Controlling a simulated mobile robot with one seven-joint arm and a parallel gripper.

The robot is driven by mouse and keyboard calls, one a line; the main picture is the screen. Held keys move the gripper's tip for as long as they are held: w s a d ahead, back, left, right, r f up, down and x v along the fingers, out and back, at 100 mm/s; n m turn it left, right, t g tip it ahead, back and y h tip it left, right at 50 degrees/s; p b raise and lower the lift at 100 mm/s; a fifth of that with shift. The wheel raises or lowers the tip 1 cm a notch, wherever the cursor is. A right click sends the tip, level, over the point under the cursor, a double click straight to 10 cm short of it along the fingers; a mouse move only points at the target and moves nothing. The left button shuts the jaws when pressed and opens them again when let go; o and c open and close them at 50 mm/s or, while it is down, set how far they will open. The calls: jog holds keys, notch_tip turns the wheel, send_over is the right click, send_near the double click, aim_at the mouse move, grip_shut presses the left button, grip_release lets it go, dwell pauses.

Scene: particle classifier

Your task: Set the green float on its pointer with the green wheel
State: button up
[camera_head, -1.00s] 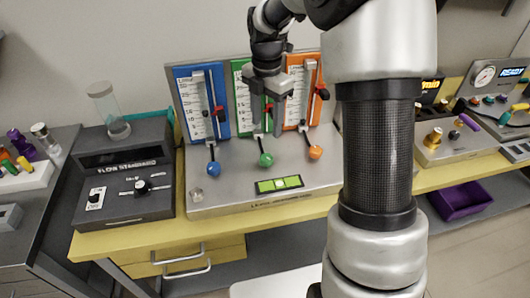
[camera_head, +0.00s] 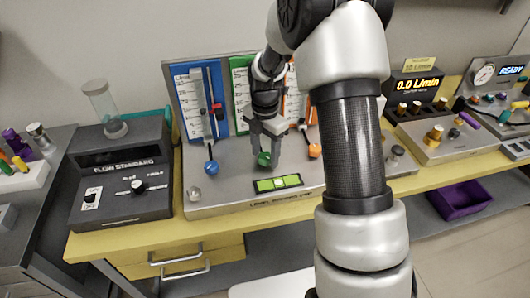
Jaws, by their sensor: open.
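The green wheel (camera_head: 264,160) sits on the grey metal base of the float panel, partly hidden by my gripper (camera_head: 266,166). My gripper is open, with its fingers pointing down at either side of the green wheel; whether they touch it I cannot tell. The green panel (camera_head: 240,88) with its white scale stands behind. Its float and pointer are hidden by my wrist and arm.
The blue wheel (camera_head: 211,167) is left of my gripper and the orange wheel (camera_head: 314,151) is close on its right. A green level vial (camera_head: 278,184) lies just in front. A flow standard box (camera_head: 124,174) stands at the left.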

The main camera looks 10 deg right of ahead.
jog(key=c, duration=1)
jog(key=shift+c, duration=0.2)
jog(key=shift+m, duration=0.4)
jog(key=m, duration=0.3)
jog(key=shift+r, duration=0.1)
jog(key=m, duration=0.4)
jog(key=shift+p, duration=0.3)
jog(key=m, duration=0.9)
jog(key=shift+m, duration=0.3)
